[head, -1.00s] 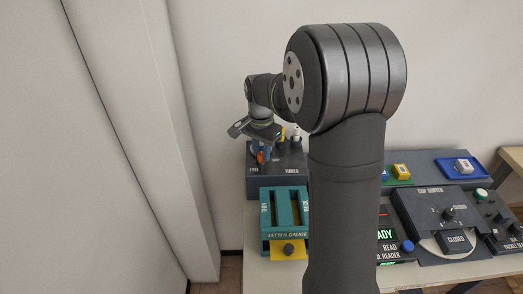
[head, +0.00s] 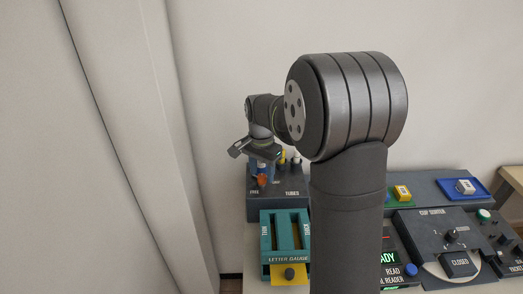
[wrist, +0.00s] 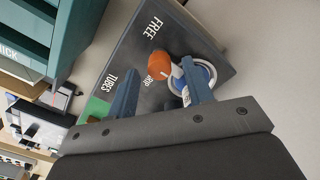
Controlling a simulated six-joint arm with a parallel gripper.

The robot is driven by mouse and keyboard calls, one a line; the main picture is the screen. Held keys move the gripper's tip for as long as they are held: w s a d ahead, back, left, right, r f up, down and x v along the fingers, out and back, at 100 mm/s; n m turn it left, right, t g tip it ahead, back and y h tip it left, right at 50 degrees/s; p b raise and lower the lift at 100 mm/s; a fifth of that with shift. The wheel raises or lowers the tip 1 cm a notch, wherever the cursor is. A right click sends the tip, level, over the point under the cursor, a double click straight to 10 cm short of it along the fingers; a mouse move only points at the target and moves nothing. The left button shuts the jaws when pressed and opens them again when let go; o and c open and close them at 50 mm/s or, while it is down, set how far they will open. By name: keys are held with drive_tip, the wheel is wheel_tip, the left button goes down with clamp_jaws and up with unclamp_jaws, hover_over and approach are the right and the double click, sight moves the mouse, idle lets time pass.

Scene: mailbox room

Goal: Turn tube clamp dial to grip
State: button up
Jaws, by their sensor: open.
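The tube clamp dial is an orange knob (wrist: 160,65) on a dark grey panel (wrist: 135,50). In the wrist view it lies between the word FREE and a partly covered word ending in "RIP". Which way it points is hard to tell. In the head view the orange knob (head: 262,180) shows just below my gripper (head: 258,152). My gripper (wrist: 159,68) is open, its two blue-grey fingers apart on either side of the knob in the wrist view. I cannot tell whether they touch it.
A blue and white round piece (wrist: 202,74) stands close behind the right finger in the wrist view. Yellow-topped (head: 283,158) and white-topped (head: 296,158) tubes stand beside the dial. A teal letter gauge (head: 286,258) is in front. My arm hides part of the table.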

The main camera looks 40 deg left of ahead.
sight(261, 176)
wheel_tip(261, 176, up, 17)
drive_tip(key=shift+f, duration=0.15)
drive_tip(key=shift+a, duration=0.1)
idle(0.5)
wheel_tip(261, 176, down, 18)
drive_tip(key=shift+r, duration=0.2)
idle(0.4)
